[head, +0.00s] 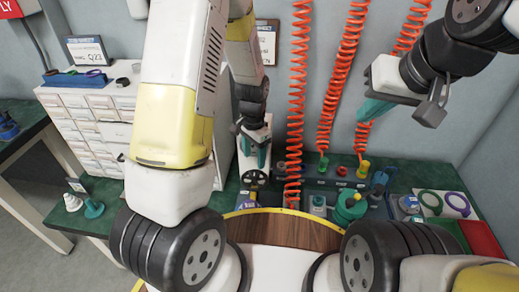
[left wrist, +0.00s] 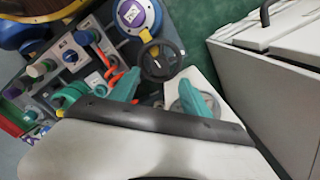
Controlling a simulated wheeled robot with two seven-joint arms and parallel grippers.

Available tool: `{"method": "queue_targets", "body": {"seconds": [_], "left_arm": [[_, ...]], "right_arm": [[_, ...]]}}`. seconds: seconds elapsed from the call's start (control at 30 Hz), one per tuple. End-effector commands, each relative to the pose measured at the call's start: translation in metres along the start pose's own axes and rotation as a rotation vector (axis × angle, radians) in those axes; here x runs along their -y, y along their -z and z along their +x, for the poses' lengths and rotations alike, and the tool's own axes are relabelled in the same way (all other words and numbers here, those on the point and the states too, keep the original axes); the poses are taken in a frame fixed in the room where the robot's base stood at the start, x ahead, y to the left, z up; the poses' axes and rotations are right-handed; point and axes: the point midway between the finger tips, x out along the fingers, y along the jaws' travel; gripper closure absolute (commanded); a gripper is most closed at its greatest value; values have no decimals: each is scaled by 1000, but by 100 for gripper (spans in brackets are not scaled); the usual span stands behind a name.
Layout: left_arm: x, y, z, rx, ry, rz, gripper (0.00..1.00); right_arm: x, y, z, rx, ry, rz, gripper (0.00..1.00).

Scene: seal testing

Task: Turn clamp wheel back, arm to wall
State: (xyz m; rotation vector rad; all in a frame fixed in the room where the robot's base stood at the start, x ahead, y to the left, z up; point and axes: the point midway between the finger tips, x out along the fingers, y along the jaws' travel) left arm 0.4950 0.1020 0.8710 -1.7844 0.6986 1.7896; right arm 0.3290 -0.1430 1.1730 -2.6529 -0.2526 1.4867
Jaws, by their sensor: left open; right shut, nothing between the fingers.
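A dark spoked clamp wheel (head: 255,179) stands on the green bench, just below my left gripper (head: 254,148) in the head view. In the left wrist view the wheel (left wrist: 160,60) lies just beyond and between the teal fingertips of my left gripper (left wrist: 159,78). The fingers are spread and nothing is between them; I cannot tell whether they touch the rim. A grey round part (left wrist: 207,103) shows partly behind the right-hand finger. My right gripper (head: 373,110) is shut and empty, raised in front of the wall at right. The clamp arm is not clearly visible.
Red coiled hoses (head: 298,90) hang just right of my left gripper. A white drawer cabinet (head: 85,125) stands at left. A green fixture (head: 350,207), green and purple rings (head: 457,204) and a red pad (head: 481,238) occupy the bench's right side.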

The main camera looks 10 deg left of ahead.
Motion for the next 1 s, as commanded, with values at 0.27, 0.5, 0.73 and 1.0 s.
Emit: {"method": "queue_targets", "body": {"seconds": [0.27, 0.5, 0.73, 1.0], "left_arm": [[0, -1, 39, 5, -1, 3, 44], [0, 0, 70, 1, 0, 3, 44], [0, 1, 77, -2, 1, 3, 44], [1, 1, 77, -2, 2, 3, 68]], "right_arm": [[0, 0, 0, 0, 0, 0, 100], [0, 0, 0, 0, 0, 0, 100], [0, 0, 0, 0, 0, 0, 100], [0, 0, 0, 0, 0, 0, 100]]}}
